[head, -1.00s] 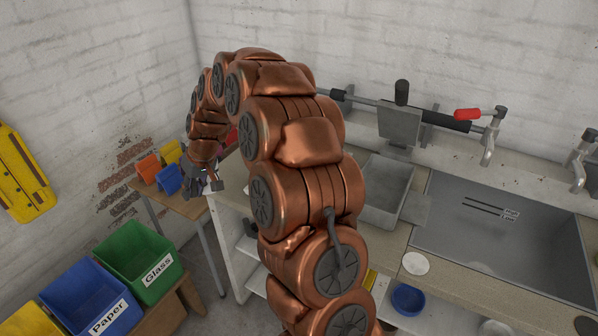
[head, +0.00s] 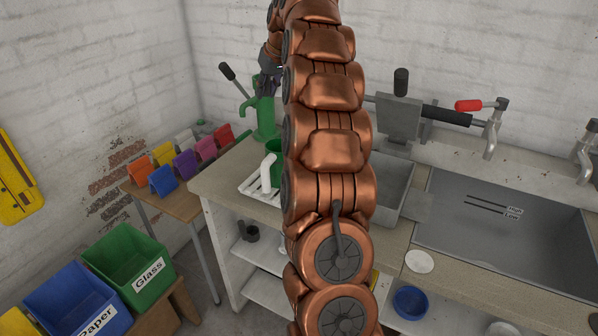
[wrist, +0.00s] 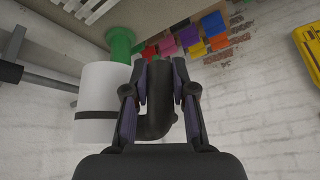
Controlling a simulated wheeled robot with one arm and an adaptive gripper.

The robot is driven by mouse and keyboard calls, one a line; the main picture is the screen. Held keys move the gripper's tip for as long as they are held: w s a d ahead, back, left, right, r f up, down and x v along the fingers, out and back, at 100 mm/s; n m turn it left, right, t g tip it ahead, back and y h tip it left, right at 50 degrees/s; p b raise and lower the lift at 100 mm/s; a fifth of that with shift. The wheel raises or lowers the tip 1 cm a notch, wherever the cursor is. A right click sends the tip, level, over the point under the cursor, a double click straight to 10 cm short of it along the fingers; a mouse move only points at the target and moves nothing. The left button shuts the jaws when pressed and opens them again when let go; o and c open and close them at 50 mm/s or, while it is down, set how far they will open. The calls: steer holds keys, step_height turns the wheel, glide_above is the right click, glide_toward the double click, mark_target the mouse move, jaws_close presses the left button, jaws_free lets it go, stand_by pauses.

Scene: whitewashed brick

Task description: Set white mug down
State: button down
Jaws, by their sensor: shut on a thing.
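The white mug (wrist: 96,110) is a white cylinder with a dark band, at left in the wrist view. My gripper (wrist: 160,72) is shut on its dark bent handle (wrist: 154,122), which lies between the two fingers. The counter shows at the top of that view, so the picture appears upside down. I cannot tell which end of the mug is open. In the head view my gripper (head: 268,86) is high, by the green pump (head: 264,122), and my arm hides most of the mug.
A white drying rack (head: 249,190) and a green mug with a white handle (head: 266,172) are on the counter. The pump's dark lever (head: 236,84) rises at left. A sink (head: 490,235) and a metal basin (head: 394,192) lie to the right. Coloured holders (head: 185,163) stand on a side table.

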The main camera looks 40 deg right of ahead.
steer(key=s+d+r+h+b, duration=0.1)
steer(key=s+d+b, duration=0.2)
steer(key=s+d, duration=0.15)
step_height(320, 180, down, 8)
steer(key=s+d+m+b, duration=0.1)
steer(key=s+d+b, duration=0.2)
steer(key=b, duration=0.2)
steer(key=shift+h, duration=0.4)
step_height(320, 180, down, 17)
steer(key=p, duration=0.3)
steer(key=shift+w+a+f+p, duration=0.15)
steer(key=shift+p, duration=0.15)
steer(key=shift+f, duration=0.5)
steer(key=shift+f, duration=0.1)
steer(key=shift+f, duration=0.15)
steer(key=c, duration=1.2)
jaws_free()
